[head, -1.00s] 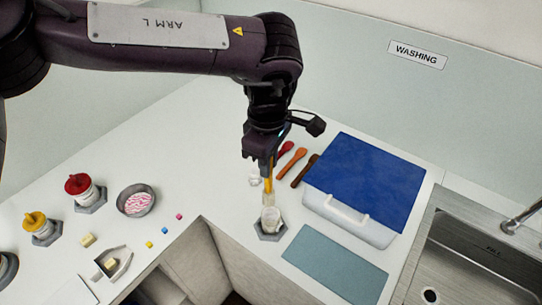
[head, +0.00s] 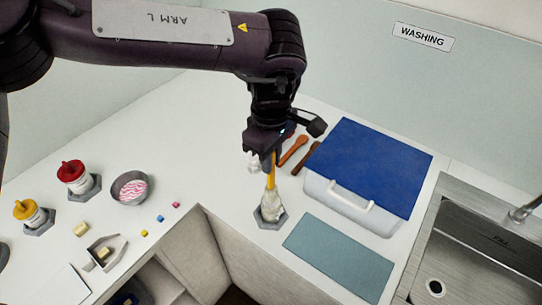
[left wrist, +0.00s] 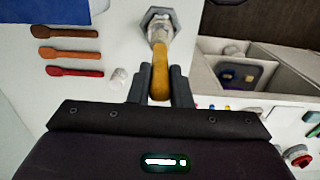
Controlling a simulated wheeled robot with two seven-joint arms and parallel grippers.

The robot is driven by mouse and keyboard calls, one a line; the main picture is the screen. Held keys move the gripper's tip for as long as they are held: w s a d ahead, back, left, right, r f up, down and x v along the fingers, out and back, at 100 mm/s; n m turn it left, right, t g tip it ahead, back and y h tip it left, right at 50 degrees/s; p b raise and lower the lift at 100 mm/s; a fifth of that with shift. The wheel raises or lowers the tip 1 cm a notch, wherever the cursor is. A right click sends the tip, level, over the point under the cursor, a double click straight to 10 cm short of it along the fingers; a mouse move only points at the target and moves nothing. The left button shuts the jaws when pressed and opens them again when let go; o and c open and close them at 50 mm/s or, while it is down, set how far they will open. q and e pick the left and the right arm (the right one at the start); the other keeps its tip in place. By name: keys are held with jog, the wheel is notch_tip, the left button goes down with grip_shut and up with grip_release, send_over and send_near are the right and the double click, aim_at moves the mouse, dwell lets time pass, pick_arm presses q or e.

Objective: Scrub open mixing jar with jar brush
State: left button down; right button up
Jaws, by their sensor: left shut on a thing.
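My left gripper (head: 268,156) is shut on the yellow handle (head: 270,177) of the jar brush, which points down. It also holds the handle in the left wrist view (left wrist: 160,82). Below the handle, the brush's pale head (head: 270,200) is at the open mixing jar (head: 270,213). The clear jar stands in a grey hexagonal holder (head: 279,222) on the counter. How deep the head sits in the jar is hard to tell. In the left wrist view the jar (left wrist: 159,31) lies just beyond the handle. My right gripper is not in view.
A blue-lidded box (head: 372,165) and a grey-blue mat (head: 338,259) lie right of the jar, before the sink (head: 475,262). Spatulas (head: 293,151) lie behind. Red-lidded (head: 75,178) and yellow-lidded (head: 33,214) jars and a bowl (head: 132,188) stand left.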

aim_at(271, 178)
pick_arm(q)
jog(key=shift+f+b, duration=0.9)
jog(key=shift+f, duration=1.3)
jog(key=shift+f+b, duration=0.6)
jog(key=shift+f, duration=0.6)
jog(key=shift+r, duration=0.1)
